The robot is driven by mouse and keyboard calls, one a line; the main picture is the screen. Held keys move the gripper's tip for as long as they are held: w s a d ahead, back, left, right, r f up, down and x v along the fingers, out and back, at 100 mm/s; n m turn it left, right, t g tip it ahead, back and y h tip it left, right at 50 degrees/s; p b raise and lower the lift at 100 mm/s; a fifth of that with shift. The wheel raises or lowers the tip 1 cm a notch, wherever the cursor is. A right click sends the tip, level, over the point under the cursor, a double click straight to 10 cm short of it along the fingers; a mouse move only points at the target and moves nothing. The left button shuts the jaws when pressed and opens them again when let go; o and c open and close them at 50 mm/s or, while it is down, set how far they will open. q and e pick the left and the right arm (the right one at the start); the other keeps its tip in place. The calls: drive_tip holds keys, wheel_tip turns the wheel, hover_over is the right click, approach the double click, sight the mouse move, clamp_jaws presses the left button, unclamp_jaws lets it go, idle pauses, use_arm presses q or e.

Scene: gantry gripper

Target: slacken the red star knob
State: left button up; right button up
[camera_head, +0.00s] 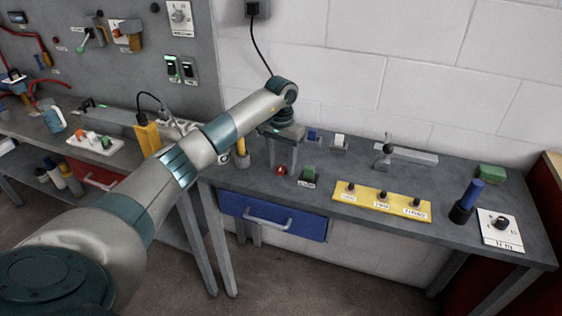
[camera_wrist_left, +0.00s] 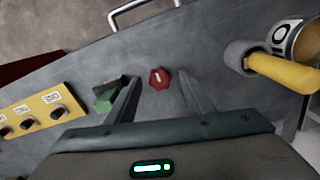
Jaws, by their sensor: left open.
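The red star knob (camera_head: 281,170) sits on the grey bench top, near the front edge above the blue drawer. In the left wrist view the red knob (camera_wrist_left: 159,78) shows whole, with a pale mark on top. My left gripper (camera_head: 283,164) points down over the bench at the knob. Its two fingers (camera_wrist_left: 160,88) are apart, and the knob appears in the gap between their tips. I cannot tell how much height is left between the tips and the knob. My right gripper is in neither view.
A green block on a dark base (camera_head: 309,175) stands close right of the knob. Further right are a yellow panel (camera_head: 382,204) with several knobs and a blue-handled tool (camera_head: 467,200). A yellow handle in a grey holder (camera_wrist_left: 285,72) stands on the other side.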

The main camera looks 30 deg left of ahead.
use_arm(q)
drive_tip(key=shift+f, duration=0.2)
drive_tip(key=c, duration=1)
drive_tip(key=shift+c, duration=0.2)
